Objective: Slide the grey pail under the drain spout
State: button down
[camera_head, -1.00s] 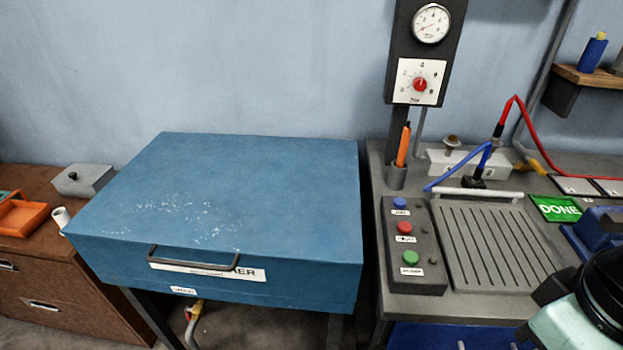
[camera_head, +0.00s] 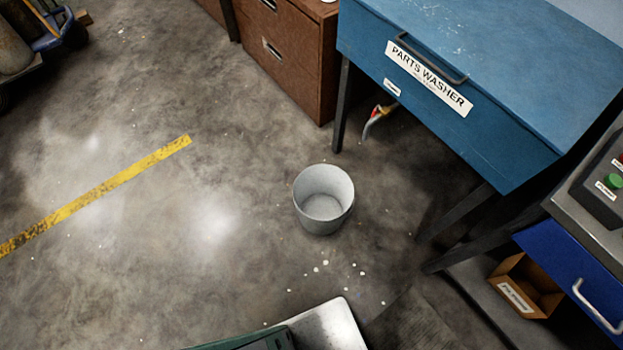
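The grey pail (camera_head: 323,199) stands upright and looks empty on the concrete floor, in front of the blue parts washer (camera_head: 490,90). The drain spout (camera_head: 374,122), with a red and yellow valve part, hangs below the washer's front edge near its left leg. The pail is on the open floor, nearer to me than the spout and apart from it. My gripper is not in view.
A brown drawer cabinet (camera_head: 285,50) stands left of the washer. Washer legs (camera_head: 341,105) flank the space below it. A cardboard box (camera_head: 525,285) sits at the lower right below a blue drawer (camera_head: 580,275). A yellow line (camera_head: 100,195) crosses clear floor on the left.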

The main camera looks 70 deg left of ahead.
aim_at(323, 193)
jog(key=u, duration=2)
jog(key=j+z, duration=0.1)
jog(key=j, duration=0.5)
jog(key=k+j+z, duration=0.1)
jog(key=j, duration=0.5)
jog(key=k+j+z, duration=0.1)
jog(key=j, duration=0.45)
jog(key=k+j+z, duration=0.1)
jog(key=j, duration=0.5)
